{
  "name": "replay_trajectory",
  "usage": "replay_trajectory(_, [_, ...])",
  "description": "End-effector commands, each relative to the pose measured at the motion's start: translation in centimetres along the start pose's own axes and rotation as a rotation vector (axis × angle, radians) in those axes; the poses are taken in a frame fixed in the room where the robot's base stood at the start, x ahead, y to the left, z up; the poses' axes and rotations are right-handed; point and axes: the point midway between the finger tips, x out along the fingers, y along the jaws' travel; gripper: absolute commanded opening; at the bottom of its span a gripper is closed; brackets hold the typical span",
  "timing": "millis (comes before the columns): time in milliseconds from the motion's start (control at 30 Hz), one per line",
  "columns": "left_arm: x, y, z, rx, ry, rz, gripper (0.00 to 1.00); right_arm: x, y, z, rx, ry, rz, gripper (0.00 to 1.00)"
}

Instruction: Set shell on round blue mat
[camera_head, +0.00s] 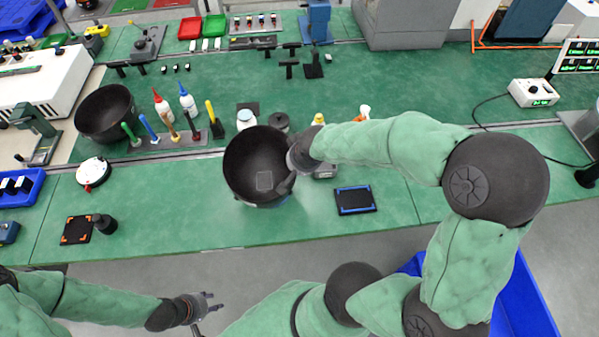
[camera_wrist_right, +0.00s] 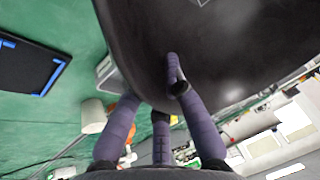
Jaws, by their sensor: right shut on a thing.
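A big black bowl-like shell (camera_head: 248,160) is held above or at the front middle of the green bench; I cannot tell whether it touches the bench. My right gripper (camera_head: 290,172) is shut on its right rim. In the right wrist view the gripper fingers (camera_wrist_right: 172,85) grip the shell wall (camera_wrist_right: 240,60). A second black shell (camera_head: 104,112) stands at the left of the bench. My left gripper (camera_head: 208,306) is open and empty, in front of the bench edge. I make out no round blue mat; a square black mat with blue edging (camera_head: 355,200) lies right of the held shell.
A black mat with orange corners (camera_head: 76,231) and a black cylinder (camera_head: 104,223) lie at front left, near a round white device (camera_head: 93,172). A rack with coloured tools (camera_head: 172,140) and bottles (camera_head: 187,99) stand behind. The bench right of the blue-edged mat is clear.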

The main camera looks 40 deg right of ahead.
Motion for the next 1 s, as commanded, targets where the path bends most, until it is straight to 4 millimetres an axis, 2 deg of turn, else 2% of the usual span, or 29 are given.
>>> replay_trajectory(300, [0.3, -0.1, 0.0, 0.0, 0.0, 0.0, 0.4, 1.9, 1.3, -0.4, 0.002, 0.0, 0.0, 0.0])
replay_trajectory(500, [1.6, -0.6, -0.1, 0.0, 0.0, 0.0, 0.4, 4.3, 1.7, 0.7, -0.001, 0.001, -0.001, 0.0])
replay_trajectory(933, [1.9, -0.7, -0.1, 0.0, 0.0, 0.0, 0.4, 4.7, 1.8, 0.8, 0.0, 0.002, -0.002, 0.0])
replay_trajectory(967, [1.9, -0.7, -0.1, 0.0, 0.0, 0.0, 0.4, 4.6, 1.8, 0.8, -0.001, 0.001, -0.001, 0.17])
replay_trajectory(1000, [1.8, -0.7, -0.1, 0.0, 0.0, 0.0, 0.4, 4.6, 1.8, 0.8, -0.001, 0.001, -0.001, 0.28])
